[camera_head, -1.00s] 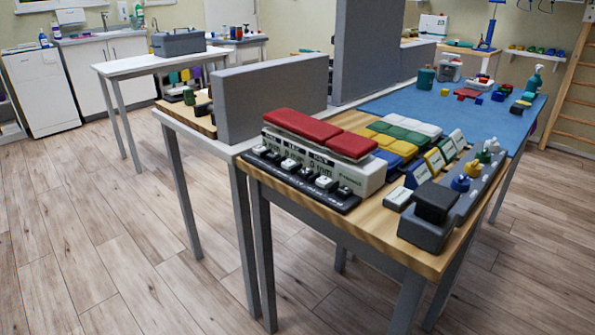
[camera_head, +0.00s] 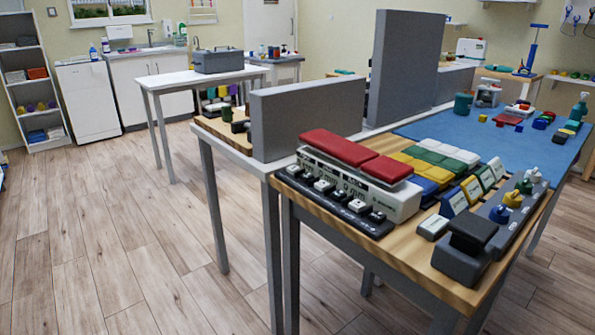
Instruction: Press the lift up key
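A dark key strip (camera_head: 350,221) lies along the near left edge of the wooden table, with a row of several small white, grey and dark keys on it. The lettering by the keys is too small to read, so I cannot tell which is the lift up key. Right behind the strip stands a white device (camera_head: 400,201) with red pads (camera_head: 340,147) on top and printing on its front. Neither of my grippers is in view.
The wooden table (camera_head: 410,250) also holds colored blocks (camera_head: 430,162), tilted label cards (camera_head: 453,203) and a grey unit with a black pad (camera_head: 472,232). Grey partitions (camera_head: 305,118) stand behind the device. A blue mat (camera_head: 500,140) lies farther back. The floor at left is clear.

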